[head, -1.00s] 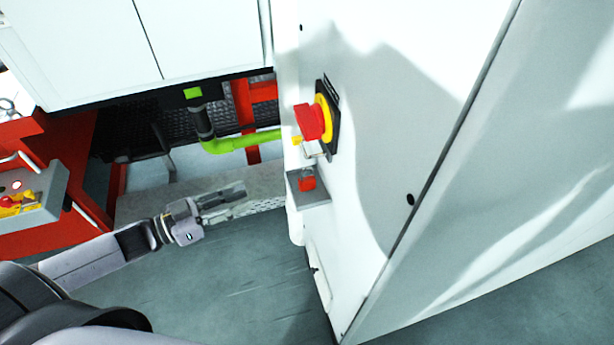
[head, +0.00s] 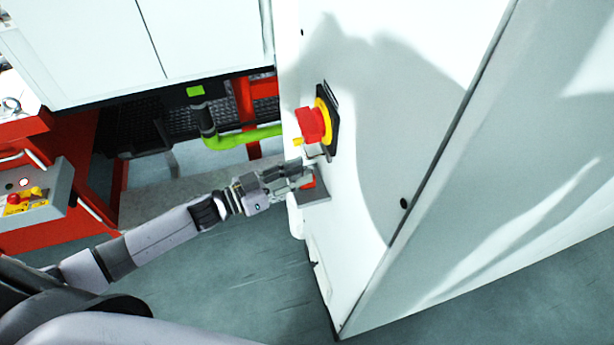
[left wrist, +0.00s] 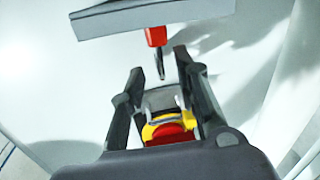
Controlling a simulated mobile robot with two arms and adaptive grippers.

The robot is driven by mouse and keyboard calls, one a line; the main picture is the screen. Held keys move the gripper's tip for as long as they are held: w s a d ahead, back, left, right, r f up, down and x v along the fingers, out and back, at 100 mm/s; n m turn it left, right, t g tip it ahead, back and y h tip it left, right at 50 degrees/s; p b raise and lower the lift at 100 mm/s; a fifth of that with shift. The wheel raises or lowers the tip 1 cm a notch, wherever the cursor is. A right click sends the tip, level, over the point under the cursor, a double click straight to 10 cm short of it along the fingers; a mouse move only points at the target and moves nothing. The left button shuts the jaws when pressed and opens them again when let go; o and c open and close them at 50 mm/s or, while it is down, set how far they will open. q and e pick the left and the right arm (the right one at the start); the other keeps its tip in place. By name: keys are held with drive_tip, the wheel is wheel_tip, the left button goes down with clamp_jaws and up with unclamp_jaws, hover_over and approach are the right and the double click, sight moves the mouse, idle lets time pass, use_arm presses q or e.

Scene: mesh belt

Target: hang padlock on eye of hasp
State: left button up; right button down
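The red padlock (head: 309,183) stands on a small grey shelf (head: 316,196) on the white cabinet's side, partly hidden by my left gripper (head: 303,173). In the left wrist view the padlock (left wrist: 154,36) appears upside down, its metal shackle showing between the tips of my left gripper (left wrist: 158,64). The fingers are spread; contact with the padlock cannot be made out. The grey hasp (left wrist: 162,98) lies beyond, beside the red and yellow rotary switch (left wrist: 170,130). In the head view this switch (head: 313,125) sits above the shelf. My right gripper is not in view.
The white cabinet (head: 420,110) fills the right side. A green pipe (head: 240,139) runs behind my left gripper. A red bench (head: 70,160) with a grey control box (head: 42,195) stands at the left. The floor below is clear.

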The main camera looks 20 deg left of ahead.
sight(304, 170)
use_arm(q)
drive_tip(key=shift+w+d+r+p, duration=0.2)
drive_tip(key=shift+w+d+r, duration=0.05)
drive_tip(key=shift+w+d, duration=0.25)
drive_tip(key=shift+w+d+r+p, duration=0.15)
drive_tip(key=shift+w+d+r, duration=0.05)
drive_tip(key=shift+w+d, duration=0.25)
drive_tip(key=shift+w+d+f, duration=0.15)
drive_tip(key=shift+w+d, duration=0.15)
drive_tip(key=shift+d, duration=0.1)
drive_tip(key=shift+s, duration=0.1)
clamp_jaws()
